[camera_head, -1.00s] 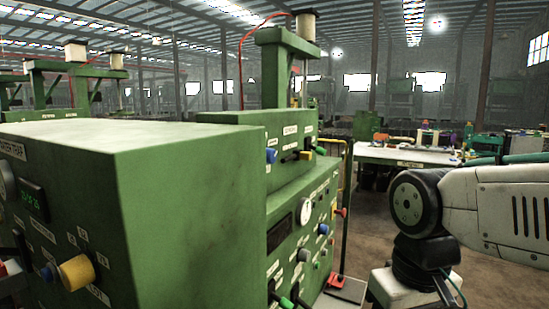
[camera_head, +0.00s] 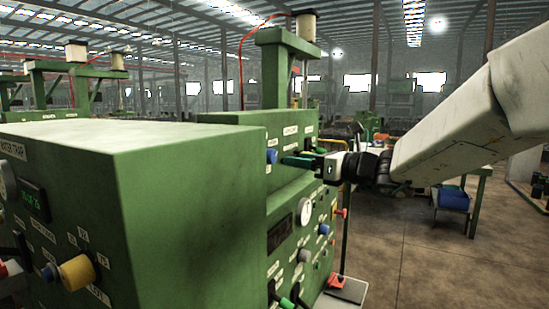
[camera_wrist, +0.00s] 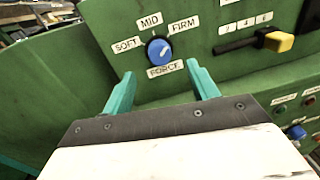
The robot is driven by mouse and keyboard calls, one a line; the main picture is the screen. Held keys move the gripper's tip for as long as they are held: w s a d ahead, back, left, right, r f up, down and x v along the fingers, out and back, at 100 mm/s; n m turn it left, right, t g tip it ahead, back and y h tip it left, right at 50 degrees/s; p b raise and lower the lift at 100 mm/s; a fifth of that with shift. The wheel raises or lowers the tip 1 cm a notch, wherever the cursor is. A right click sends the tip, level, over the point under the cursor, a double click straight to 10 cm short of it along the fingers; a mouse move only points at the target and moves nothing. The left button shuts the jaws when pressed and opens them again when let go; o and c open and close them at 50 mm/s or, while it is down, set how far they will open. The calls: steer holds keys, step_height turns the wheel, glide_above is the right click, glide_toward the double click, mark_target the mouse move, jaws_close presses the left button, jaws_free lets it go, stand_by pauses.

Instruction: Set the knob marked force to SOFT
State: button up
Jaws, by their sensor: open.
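The force knob (camera_wrist: 158,50) is blue and round, with the label FORCE (camera_wrist: 165,70) below it in the wrist view. SOFT (camera_wrist: 127,44) is at its left, MID (camera_wrist: 150,20) above and FIRM (camera_wrist: 184,25) at upper right. Its pale pointer mark seems to lean to the upper right, towards FIRM. The knob also shows in the head view (camera_head: 271,156). My gripper (camera_wrist: 161,72) is open, its teal fingers spread below the knob to left and right and apart from it. In the head view my gripper (camera_head: 286,160) is just right of the knob.
A black slider with a yellow handle (camera_wrist: 278,41) sits right of the knob. Below are red and blue buttons (camera_wrist: 296,132). In the head view, a big green cabinet (camera_head: 190,180) with a yellow knob (camera_head: 77,271) fills the left.

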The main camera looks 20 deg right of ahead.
mark_target(274, 156)
steer(key=x, duration=0.7)
steer(key=shift+w+a, duration=0.2)
steer(key=shift+a, duration=0.15)
steer(key=c, duration=1)
